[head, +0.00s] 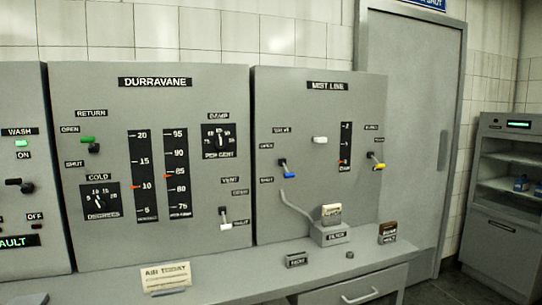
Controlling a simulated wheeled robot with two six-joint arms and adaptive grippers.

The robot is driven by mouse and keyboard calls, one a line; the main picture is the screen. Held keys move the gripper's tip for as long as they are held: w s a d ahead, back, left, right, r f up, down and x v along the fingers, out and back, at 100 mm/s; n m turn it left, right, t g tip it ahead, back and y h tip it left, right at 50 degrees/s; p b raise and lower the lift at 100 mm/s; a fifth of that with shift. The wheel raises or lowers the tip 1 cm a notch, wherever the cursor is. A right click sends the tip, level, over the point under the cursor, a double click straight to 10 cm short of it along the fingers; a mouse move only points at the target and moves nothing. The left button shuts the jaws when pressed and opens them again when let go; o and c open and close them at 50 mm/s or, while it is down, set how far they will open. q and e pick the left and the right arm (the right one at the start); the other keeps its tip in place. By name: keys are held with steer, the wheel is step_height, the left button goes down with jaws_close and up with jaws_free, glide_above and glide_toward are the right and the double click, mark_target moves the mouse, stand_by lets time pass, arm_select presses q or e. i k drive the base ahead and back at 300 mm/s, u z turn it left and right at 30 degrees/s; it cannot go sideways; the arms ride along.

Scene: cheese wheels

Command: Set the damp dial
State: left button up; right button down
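The damp dial (219,141) is a small black plate with white numbers and a pale pointer, at the upper right of the grey Durravane panel (110,230). Its label reads DAMP above and PER CENT below. The pointer stands near upright; the number it points at is too small to read. A similar cold dial (100,200) marked DEGREES is at the panel's lower left. Two vertical gauges (143,176) with red markers stand between the dials. Neither of my grippers is in view.
Below the damp dial is a vent switch (224,218). A green-handled return lever (90,144) is at upper left. The Mist Line panel (330,110) stands to the right with blue and yellow levers. A card (166,276) and small blocks sit on the ledge (225,270).

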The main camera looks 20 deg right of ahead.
mark_target(220, 144)
steer(key=z, duration=0.2)
steer(key=k, duration=0.6)
steer(key=z, duration=1.25)
steer(key=i, duration=1.1)
steer(key=u, duration=0.4)
steer(key=i, duration=0.75)
steer(key=u, duration=0.55)
